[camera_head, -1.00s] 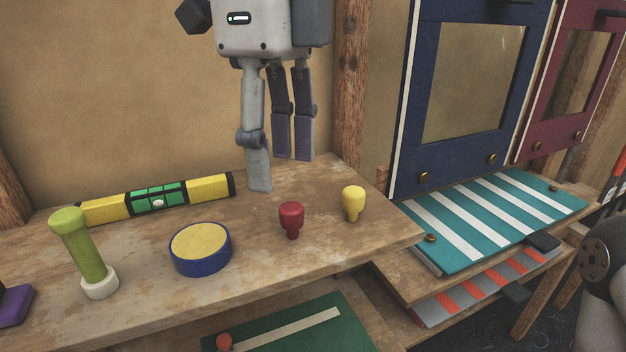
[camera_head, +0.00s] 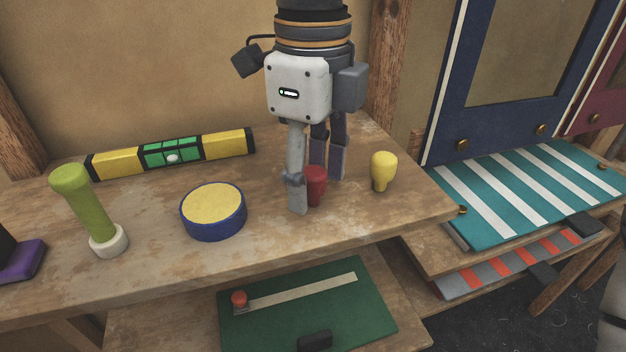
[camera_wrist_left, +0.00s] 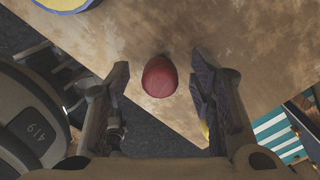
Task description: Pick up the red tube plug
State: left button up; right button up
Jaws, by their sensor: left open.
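The red tube plug (camera_head: 316,184) stands on the wooden table, partly hidden behind a finger of my left gripper (camera_head: 318,190) in the head view. The gripper points down, open, with its fingers on either side of the plug. In the left wrist view the red plug (camera_wrist_left: 159,77) lies between the two spread fingertips of the gripper (camera_wrist_left: 162,80), with gaps on both sides. My right gripper is not in view.
A yellow plug (camera_head: 383,170) stands just right of the red one. A blue-rimmed yellow disc (camera_head: 213,212), a green handle-like piece (camera_head: 82,205) and a yellow-green level (camera_head: 172,153) are to the left. A green board (camera_head: 300,320) lies on a lower shelf.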

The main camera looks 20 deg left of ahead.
aim_at(311, 174)
pick_arm(q)
jog(key=c, duration=1)
jog(key=shift+o, duration=0.2)
jog(key=shift+r, duration=0.15)
jog(key=shift+r, duration=0.35)
jog(key=r, duration=0.3)
jog(key=shift+s+r, duration=0.1)
jog(key=shift+s, duration=0.2)
jog(key=s+a+r, duration=0.2)
jog(key=s+r, duration=0.7)
jog(key=s, duration=0.4)
jog(key=shift+s+a, duration=0.15)
